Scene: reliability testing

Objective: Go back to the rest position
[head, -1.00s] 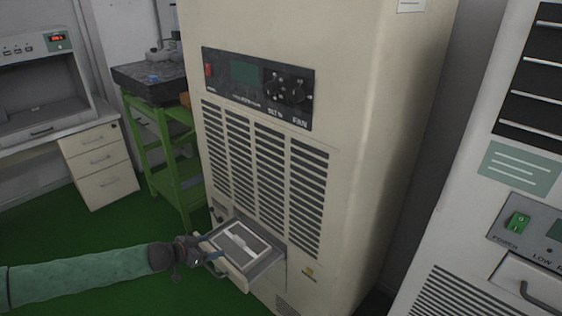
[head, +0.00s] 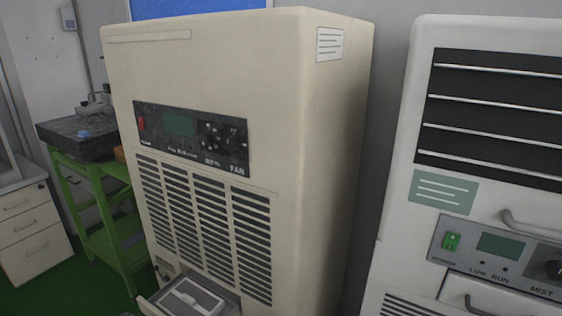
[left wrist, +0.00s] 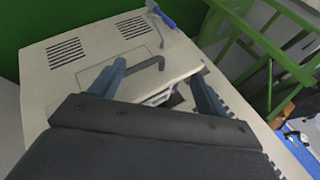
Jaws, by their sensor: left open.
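My left gripper (left wrist: 158,76) shows in the left wrist view, with two blue-grey fingers spread apart and nothing between them. My right gripper is in no view.
A green stand (head: 75,205) with a dark slab (head: 75,137) is left of the cabinet, and also shows in the left wrist view (left wrist: 268,45). A white drawer unit (head: 35,245) is at far left. A white machine (head: 395,230) stands close on the right.

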